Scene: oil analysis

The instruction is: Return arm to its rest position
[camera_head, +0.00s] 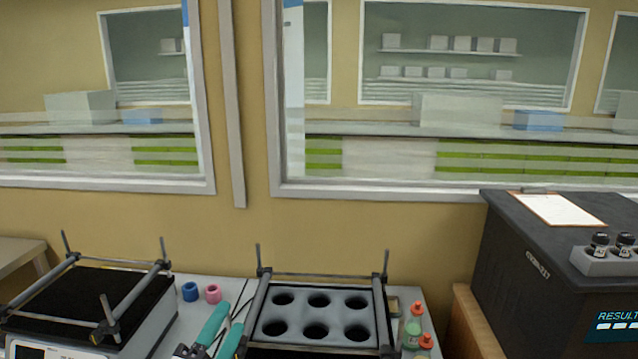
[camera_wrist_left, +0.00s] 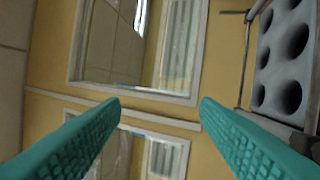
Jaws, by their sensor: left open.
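My left gripper (camera_head: 230,314) shows at the bottom of the head view, with two teal fingers pointing up and away. It is open, with nothing between the fingers. In the left wrist view its ribbed teal fingers (camera_wrist_left: 160,104) stand wide apart with the wall and window frames behind the gap. In the head view it is just left of a grey rack (camera_head: 317,302) with several round empty holes. My right gripper is not in view.
A black-topped device with a rod frame (camera_head: 80,300) stands at left. Blue (camera_head: 190,291) and pink (camera_head: 213,293) rings lie between it and the rack. Small bottles (camera_head: 413,328) stand right of the rack. A dark analyser (camera_head: 530,285) carries a clipboard (camera_head: 558,210) and a vial holder (camera_head: 605,262).

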